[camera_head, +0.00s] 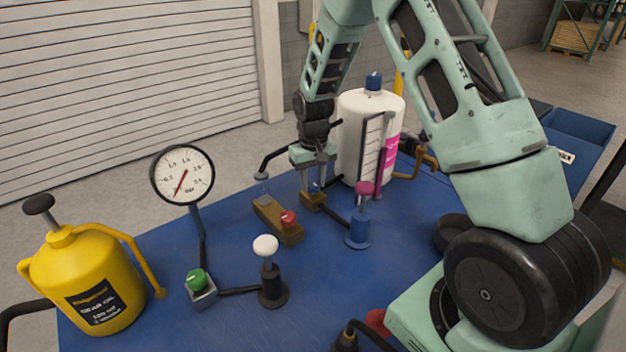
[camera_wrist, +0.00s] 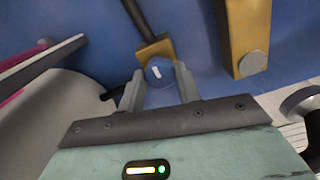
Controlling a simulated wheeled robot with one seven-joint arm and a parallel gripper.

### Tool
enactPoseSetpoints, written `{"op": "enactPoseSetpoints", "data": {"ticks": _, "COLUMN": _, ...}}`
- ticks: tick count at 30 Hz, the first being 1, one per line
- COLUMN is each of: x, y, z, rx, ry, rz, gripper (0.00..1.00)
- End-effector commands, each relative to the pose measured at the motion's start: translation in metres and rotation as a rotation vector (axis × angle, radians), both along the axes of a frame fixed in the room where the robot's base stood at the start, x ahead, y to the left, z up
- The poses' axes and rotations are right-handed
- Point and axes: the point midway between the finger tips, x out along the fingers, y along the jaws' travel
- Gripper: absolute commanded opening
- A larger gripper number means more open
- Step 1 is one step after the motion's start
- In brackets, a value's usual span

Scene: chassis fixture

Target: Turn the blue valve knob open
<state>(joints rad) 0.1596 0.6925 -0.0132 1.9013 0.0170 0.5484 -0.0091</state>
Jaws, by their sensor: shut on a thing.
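The blue valve knob (camera_wrist: 158,73) has a white mark on its face and sits on a small brass block (camera_wrist: 154,48), with a dark pipe running from it. In the wrist view the two fingers of my gripper (camera_wrist: 158,84) stand on either side of the knob and are shut on it. In the head view my gripper (camera_head: 316,180) points down over the brass block (camera_head: 313,202), and its fingers hide most of the knob.
A longer brass block (camera_head: 268,219) with a red knob (camera_head: 289,217) stands close left. A large white bottle (camera_head: 352,130) is close behind right. A blue post with a pink top (camera_head: 365,188) stands to the right. A gauge (camera_head: 182,175) and yellow can (camera_head: 85,270) are further left.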

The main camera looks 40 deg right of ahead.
Motion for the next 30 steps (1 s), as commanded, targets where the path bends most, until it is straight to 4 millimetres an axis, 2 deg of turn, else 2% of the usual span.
{"op": "enactPoseSetpoints", "data": {"ticks": 7, "x": 0.001, "y": 0.000, "z": 0.001, "rx": -0.001, "ry": -0.002, "rz": 0.002, "gripper": 0.11}}
{"op": "enactPoseSetpoints", "data": {"ticks": 8, "x": 0.001, "y": 0.000, "z": 0.001, "rx": -0.001, "ry": -0.002, "rz": 0.002, "gripper": 0.36}}
{"op": "enactPoseSetpoints", "data": {"ticks": 10, "x": 0.001, "y": 0.000, "z": 0.001, "rx": -0.001, "ry": -0.002, "rz": 0.002, "gripper": 0.55}}
{"op": "enactPoseSetpoints", "data": {"ticks": 18, "x": 0.000, "y": 0.000, "z": 0.001, "rx": -0.001, "ry": -0.001, "rz": 0.001, "gripper": 0.55}}
{"op": "enactPoseSetpoints", "data": {"ticks": 22, "x": 0.001, "y": 0.000, "z": 0.007, "rx": -0.002, "ry": -0.004, "rz": 0.000, "gripper": 0.55}}
{"op": "enactPoseSetpoints", "data": {"ticks": 26, "x": 0.001, "y": 0.000, "z": 0.026, "rx": -0.002, "ry": -0.007, "rz": 0.000, "gripper": 0.55}}
{"op": "enactPoseSetpoints", "data": {"ticks": 30, "x": 0.002, "y": 0.000, "z": 0.058, "rx": -0.003, "ry": -0.009, "rz": 0.001, "gripper": 0.55}}
